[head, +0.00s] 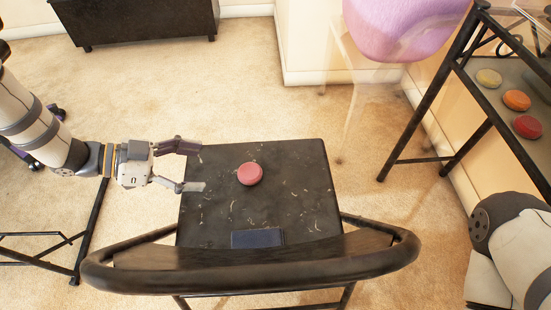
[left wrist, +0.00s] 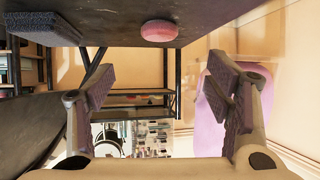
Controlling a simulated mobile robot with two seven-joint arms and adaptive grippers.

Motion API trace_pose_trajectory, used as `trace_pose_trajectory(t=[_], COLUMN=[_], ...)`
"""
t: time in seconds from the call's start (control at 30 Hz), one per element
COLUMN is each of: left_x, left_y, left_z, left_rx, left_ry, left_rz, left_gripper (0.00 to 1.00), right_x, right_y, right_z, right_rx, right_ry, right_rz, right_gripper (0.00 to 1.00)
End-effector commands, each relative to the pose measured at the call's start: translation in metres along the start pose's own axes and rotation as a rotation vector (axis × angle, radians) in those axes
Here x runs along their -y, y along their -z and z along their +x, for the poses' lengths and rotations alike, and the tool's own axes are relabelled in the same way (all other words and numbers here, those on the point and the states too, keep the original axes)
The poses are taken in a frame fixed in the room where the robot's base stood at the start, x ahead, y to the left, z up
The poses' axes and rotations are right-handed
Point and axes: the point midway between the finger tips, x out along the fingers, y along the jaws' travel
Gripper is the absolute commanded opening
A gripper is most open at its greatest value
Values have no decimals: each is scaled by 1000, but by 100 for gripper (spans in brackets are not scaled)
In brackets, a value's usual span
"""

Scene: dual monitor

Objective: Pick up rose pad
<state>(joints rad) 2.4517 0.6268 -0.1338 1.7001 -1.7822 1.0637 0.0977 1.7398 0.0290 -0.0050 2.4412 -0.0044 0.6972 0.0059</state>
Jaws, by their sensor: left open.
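The rose pad (head: 250,174) is a small round pink disc lying flat on the dark seat of a chair (head: 215,215) in the head view. It also shows at the top of the left wrist view (left wrist: 160,31), ahead of the fingers. My left gripper (head: 193,167) is open and empty at the left edge of the seat, its fingers pointing right toward the pad. A clear gap lies between fingertips and pad. The open fingers also frame the left wrist view (left wrist: 160,85). My right gripper is out of view; only part of that arm shows at lower right.
A dark blue rectangular block (head: 257,238) lies near the chair's curved backrest (head: 250,268). A shelf rack (head: 472,95) at right holds yellow, orange (head: 516,100) and red (head: 527,127) discs. A purple chair (head: 400,28) stands behind. The seat around the pad is clear.

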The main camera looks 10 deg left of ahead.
Motion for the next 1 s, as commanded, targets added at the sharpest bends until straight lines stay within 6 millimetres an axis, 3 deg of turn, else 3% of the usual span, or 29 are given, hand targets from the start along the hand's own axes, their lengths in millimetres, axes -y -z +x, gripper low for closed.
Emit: trace_pose_trajectory(t=[0.07, 0.3, 0.7, 0.97, 1.0], left_x=[-1, -2, 0, 0, 0], left_y=[-9, -8, -6, -4, -4], left_z=[8, 58, 120, 124, 124], left_rx=[2, 1, 2, 3, 3], left_ry=[-3, -4, -3, -2, -2], left_rz=[-6, -6, -4, -3, -3], left_gripper=[72, 72, 72, 73, 64], right_x=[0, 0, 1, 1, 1], right_y=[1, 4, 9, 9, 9], right_z=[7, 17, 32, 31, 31], right_rx=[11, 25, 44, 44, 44], right_ry=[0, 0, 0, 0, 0], right_rz=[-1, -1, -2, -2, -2], right_gripper=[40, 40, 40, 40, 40])
